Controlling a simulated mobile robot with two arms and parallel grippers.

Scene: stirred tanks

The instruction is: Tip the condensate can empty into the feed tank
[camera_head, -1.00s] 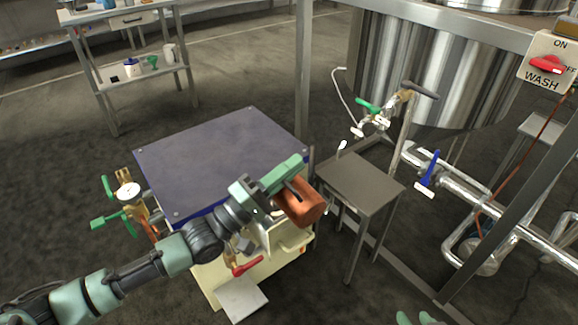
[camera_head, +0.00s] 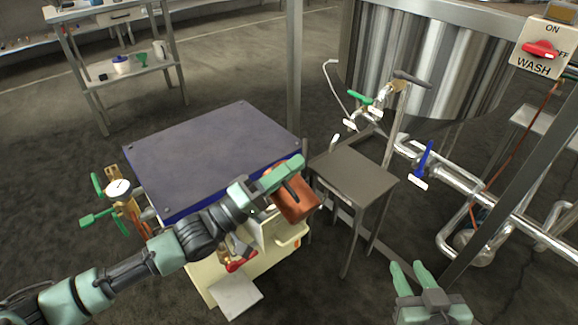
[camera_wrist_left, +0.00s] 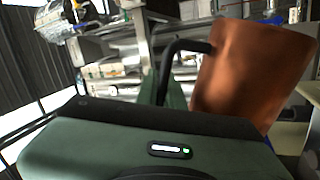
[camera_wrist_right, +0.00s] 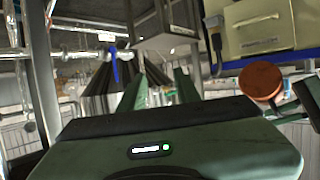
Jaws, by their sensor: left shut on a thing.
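The copper condensate can (camera_head: 295,203) hangs in the air beside the blue-topped cream cabinet, near the small steel table. My left gripper (camera_head: 286,183) is shut on its dark handle, which shows in the left wrist view with the can (camera_wrist_left: 255,75). The can looks tilted in the head view; its contents are not visible. In the right wrist view I see its round end (camera_wrist_right: 262,81). My right gripper (camera_head: 414,279) is open and empty at the bottom right, apart from the can. A large steel tank (camera_head: 425,70) stands at the back right; I cannot tell whether it is the feed tank.
The cream cabinet has a flat blue top (camera_head: 215,155) and a gauge with green-handled valves (camera_head: 118,190). A small steel table (camera_head: 355,178) stands beside it. Pipes with a blue handle (camera_head: 425,160) and a steel post (camera_head: 515,165) crowd the right. Floor is clear at left.

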